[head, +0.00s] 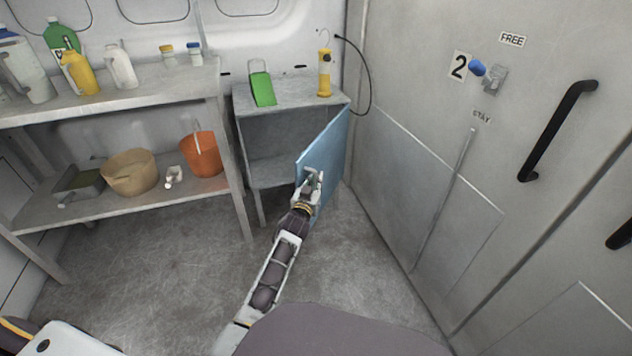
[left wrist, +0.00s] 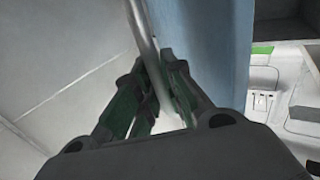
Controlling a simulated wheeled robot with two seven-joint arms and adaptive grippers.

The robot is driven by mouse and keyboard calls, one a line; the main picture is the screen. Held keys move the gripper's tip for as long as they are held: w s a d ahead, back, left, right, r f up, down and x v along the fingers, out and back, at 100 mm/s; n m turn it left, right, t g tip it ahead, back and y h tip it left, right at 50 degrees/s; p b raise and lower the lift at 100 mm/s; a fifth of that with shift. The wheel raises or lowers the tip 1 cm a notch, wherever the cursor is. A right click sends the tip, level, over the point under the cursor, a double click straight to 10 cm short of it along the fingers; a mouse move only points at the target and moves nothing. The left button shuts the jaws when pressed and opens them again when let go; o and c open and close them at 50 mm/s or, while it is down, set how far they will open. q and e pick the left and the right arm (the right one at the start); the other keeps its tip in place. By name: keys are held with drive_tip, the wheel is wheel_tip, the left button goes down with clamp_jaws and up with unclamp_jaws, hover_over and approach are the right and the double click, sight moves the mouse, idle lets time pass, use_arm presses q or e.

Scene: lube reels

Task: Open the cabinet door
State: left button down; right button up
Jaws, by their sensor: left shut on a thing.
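The cabinet (head: 240,128) is a grey metal box on legs against the back wall. Its blue door (head: 332,152) is swung wide open, hinged at the right side, and the inside of the cabinet shows. My left gripper (head: 313,178) is at the door's free edge. In the left wrist view my left gripper (left wrist: 165,100) is shut on the pale, bar-like door handle (left wrist: 142,32), beside the blue door (left wrist: 203,45). My right gripper is not in view.
A shelf unit (head: 120,86) with bottles, a tan basket and an orange bucket stands left of the cabinet. A green dustpan-like item and a yellow lantern sit on the cabinet. A grey wall with a black handle (head: 558,130) bounds the right. The floor (head: 150,275) is clear.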

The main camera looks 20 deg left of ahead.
use_arm(q)
drive_tip(key=c, duration=1.5)
unclamp_jaws()
drive_tip(key=shift+s, duration=0.1)
drive_tip(key=shift+s, duration=0.1)
drive_tip(key=shift+s, duration=5.8)
